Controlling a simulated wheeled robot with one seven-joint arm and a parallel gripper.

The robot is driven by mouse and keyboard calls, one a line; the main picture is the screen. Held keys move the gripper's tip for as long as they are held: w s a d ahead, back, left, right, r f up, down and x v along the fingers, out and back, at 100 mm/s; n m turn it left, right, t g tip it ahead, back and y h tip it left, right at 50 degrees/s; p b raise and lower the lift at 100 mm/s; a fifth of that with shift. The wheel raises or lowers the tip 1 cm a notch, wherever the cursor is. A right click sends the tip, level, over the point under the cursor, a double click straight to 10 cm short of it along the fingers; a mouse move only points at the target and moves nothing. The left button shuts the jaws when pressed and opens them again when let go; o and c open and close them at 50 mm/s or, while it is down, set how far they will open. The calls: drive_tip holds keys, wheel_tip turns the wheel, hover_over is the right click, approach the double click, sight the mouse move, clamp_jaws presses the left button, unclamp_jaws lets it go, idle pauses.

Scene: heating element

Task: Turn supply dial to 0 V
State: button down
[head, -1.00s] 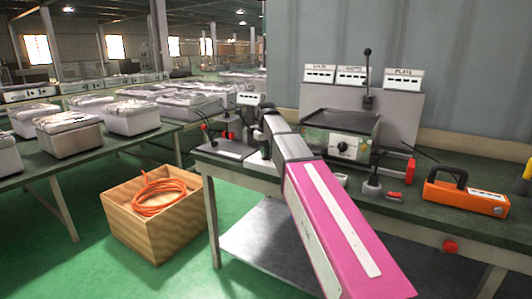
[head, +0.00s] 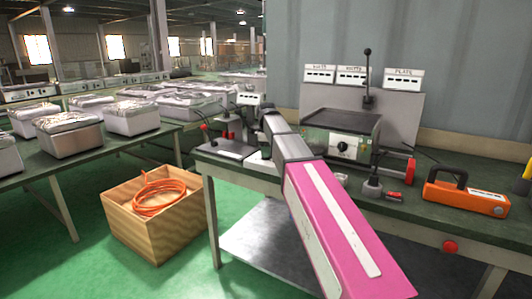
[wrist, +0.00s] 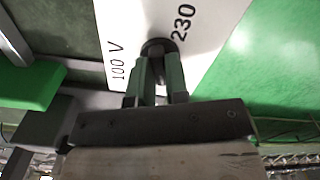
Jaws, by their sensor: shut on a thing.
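The supply dial (wrist: 158,44) is a dark round knob on a white plate (wrist: 215,22) in the wrist view. The plate reads "100 V" to the left of the knob and "230" to the upper right. My gripper (wrist: 159,64) has its two green-grey fingers closed on the dial from either side. The fingers hide much of the knob, and I cannot make out its pointer or a 0 mark. In the head view, my pink and grey arm reaches to the back left of the bench, and the fingers and dial cannot be made out there.
A machine with a black knob on a pale panel (head: 352,147) stands on the bench right of my arm. An orange tool (head: 467,196) lies farther right. A wooden crate with an orange cable (head: 160,197) sits on the floor at left. Foil-covered boxes (head: 70,134) fill the left table.

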drive_tip(key=shift+n, duration=1.2)
drive_tip(key=c, duration=1.1)
unclamp_jaws()
wheel_tip(320, 180, up, 11)
drive_tip(key=shift+f, duration=0.1)
